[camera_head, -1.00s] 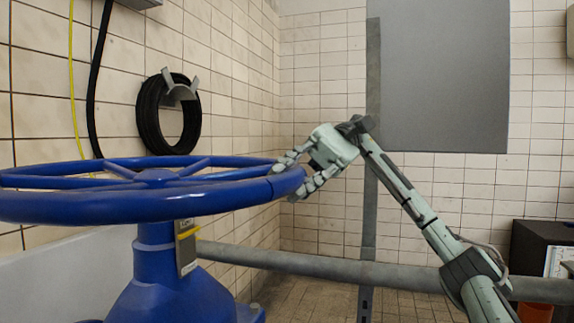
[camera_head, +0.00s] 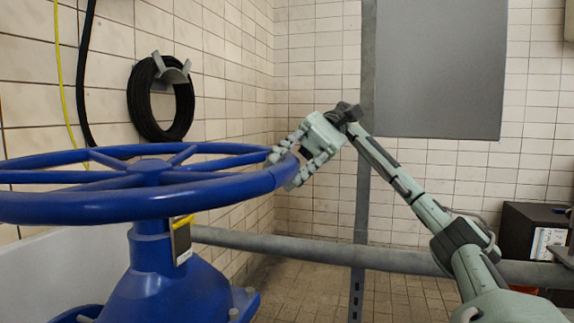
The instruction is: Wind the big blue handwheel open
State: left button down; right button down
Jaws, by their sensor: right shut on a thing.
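The big blue handwheel (camera_head: 120,202) lies flat at the left on top of its blue valve body (camera_head: 165,285). Its left edge is cut off by the frame. My right gripper (camera_head: 286,168) is shut on the right side of the wheel's rim, one finger above the rim and one at its outer edge. My right arm reaches in from the lower right. My left gripper is not in view.
A grey horizontal pipe (camera_head: 320,252) runs behind the valve and under my right arm. A grey upright post (camera_head: 361,215) stands behind it. A black hose coil (camera_head: 160,100) hangs on the tiled wall. A dark box (camera_head: 525,232) stands at the right.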

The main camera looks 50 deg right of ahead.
jog(key=c, duration=1.3)
grip_release()
jog(key=shift+w+d+f, duration=0.1)
jog(key=shift+d+f, duration=0.05)
jog(key=shift+d, duration=0.05)
jog(key=shift+o, duration=0.2)
jog(key=shift+a, duration=0.1)
